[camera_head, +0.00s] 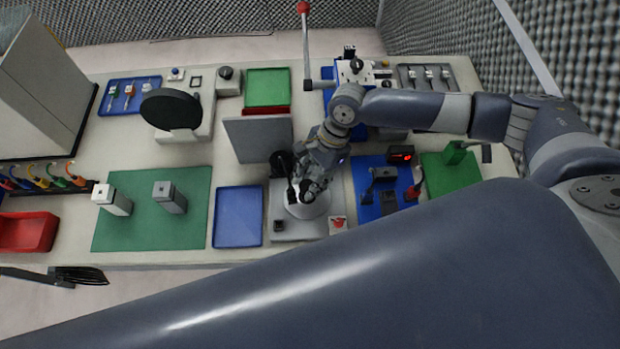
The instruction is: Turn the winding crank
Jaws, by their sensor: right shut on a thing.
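The winding crank appears to be on the station with a grey base plate (293,236) and a pale round disc (313,211), at the front middle of the bench. My right gripper (303,196) reaches down over the disc and is shut on what appears to be the crank's handle. The fingers and wrist hide most of the crank, so its angle cannot be told. A black round part (281,162) stands just left of the wrist. My left gripper cannot be made out in the head view.
A blue tray (238,217) lies left of the station and a blue panel (366,209) lies to its right. A red button (338,222) sits close by. An upright grey panel (258,138) stands behind. My own large arm link covers the front right.

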